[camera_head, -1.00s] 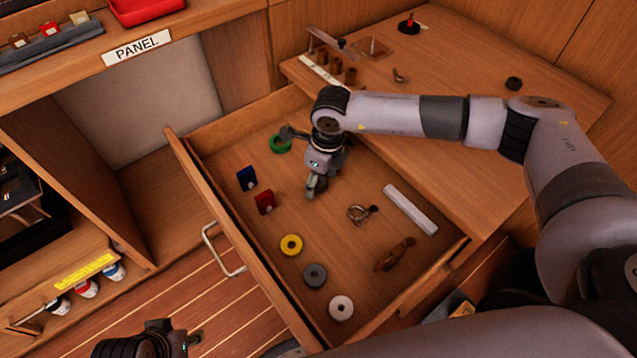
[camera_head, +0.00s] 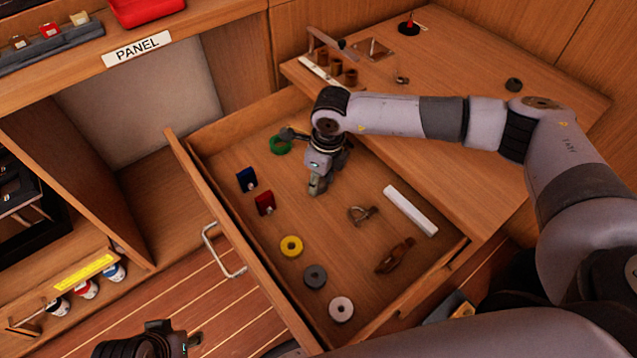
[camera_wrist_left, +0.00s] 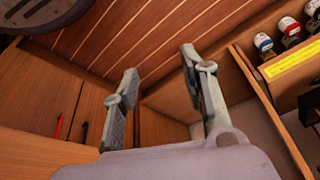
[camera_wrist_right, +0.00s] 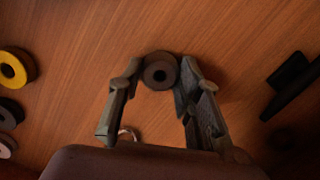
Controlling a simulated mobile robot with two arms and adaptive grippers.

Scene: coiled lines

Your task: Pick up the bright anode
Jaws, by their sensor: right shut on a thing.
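My right gripper (camera_head: 317,186) points down into the open drawer. My left gripper (camera_wrist_left: 160,62) is open and empty, away from the drawer, above the plank floor.
A dark disc (camera_head: 514,85) lies on the worktop.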

